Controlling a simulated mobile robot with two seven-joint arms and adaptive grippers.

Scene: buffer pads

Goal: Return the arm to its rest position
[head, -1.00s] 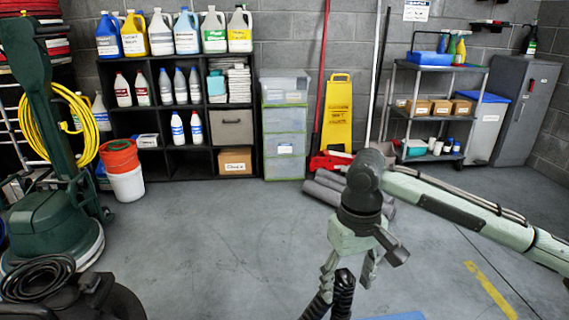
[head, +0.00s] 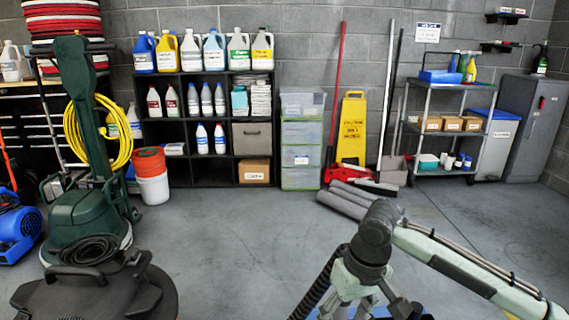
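My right arm comes in from the right, and its gripper (head: 350,306) points down at the bottom edge of the head view. Its two fingers look spread apart, with nothing visible between them, but the fingertips are cut off by the picture's edge. My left gripper is not in view. A stack of red round pads (head: 63,22) sits at the upper left, well away from my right gripper. A green floor machine (head: 82,215) with a coiled yellow cable stands at the left.
A black shelf (head: 190,130) with bottles and clear drawers (head: 302,160) stand along the back wall. Grey rolls (head: 345,203) lie on the floor behind my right wrist. A wheeled cart (head: 440,150) stands back right. A blue blower (head: 17,226) is far left. The middle floor is clear.

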